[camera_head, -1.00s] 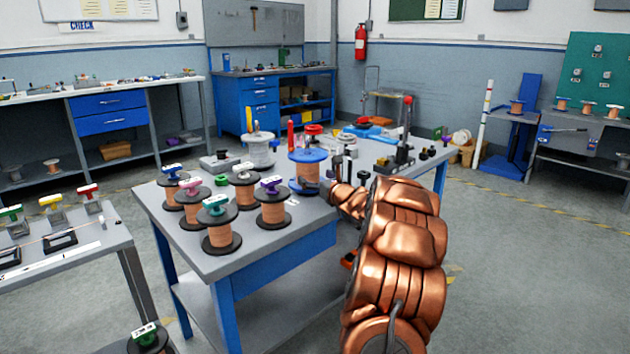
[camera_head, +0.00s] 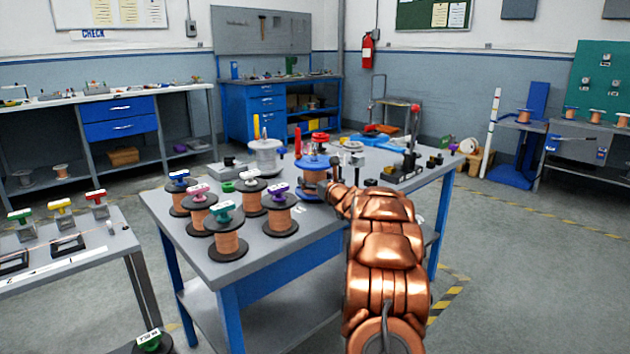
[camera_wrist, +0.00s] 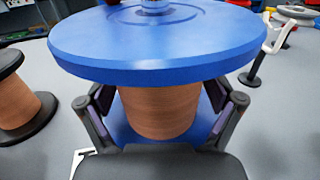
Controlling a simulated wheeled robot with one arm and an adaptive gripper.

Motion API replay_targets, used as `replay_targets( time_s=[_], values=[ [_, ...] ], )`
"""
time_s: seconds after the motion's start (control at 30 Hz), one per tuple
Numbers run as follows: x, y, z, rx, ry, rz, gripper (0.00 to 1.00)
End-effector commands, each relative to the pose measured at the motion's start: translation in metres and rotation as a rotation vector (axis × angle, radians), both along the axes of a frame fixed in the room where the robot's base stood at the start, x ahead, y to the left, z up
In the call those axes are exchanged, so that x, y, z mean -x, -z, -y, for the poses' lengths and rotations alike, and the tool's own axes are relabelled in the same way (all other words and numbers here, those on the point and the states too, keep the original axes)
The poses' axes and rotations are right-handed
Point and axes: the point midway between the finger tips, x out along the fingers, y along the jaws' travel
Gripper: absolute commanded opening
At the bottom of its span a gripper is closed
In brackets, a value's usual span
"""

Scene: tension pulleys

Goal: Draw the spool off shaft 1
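A spool with blue flanges and a copper-coloured winding (camera_head: 314,176) stands upright on the near table; it fills the middle of the wrist view (camera_wrist: 160,45). My gripper (camera_wrist: 163,112) reaches in under the top flange, with one dark finger on each side of the winding. Small gaps seem to show between fingers and winding, so it looks open. In the head view my gripper (camera_head: 325,187) is at the spool's right front, partly hidden by my arm.
Several black-flanged copper spools with coloured tops (camera_head: 228,232) stand at the table's left; one shows close by in the wrist view (camera_wrist: 18,100). A grey spool (camera_head: 265,155) stands behind. A small white-handled tool (camera_wrist: 272,45) stands right of the blue spool.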

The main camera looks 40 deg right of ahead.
Motion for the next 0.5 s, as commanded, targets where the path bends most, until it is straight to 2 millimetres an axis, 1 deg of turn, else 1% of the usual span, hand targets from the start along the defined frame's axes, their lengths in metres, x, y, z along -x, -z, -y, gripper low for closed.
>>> replay_targets(
  time_s=[0.03,0.07,0.5],
  values=[
    [-0.0001,0.0001,-0.0002,0.000,0.000,0.000,0.83],
    [-0.0001,0.0001,-0.0002,0.000,0.000,0.000,0.80],
    [-0.0001,0.0001,-0.0003,0.000,0.000,0.000,0.34]
  ],
)
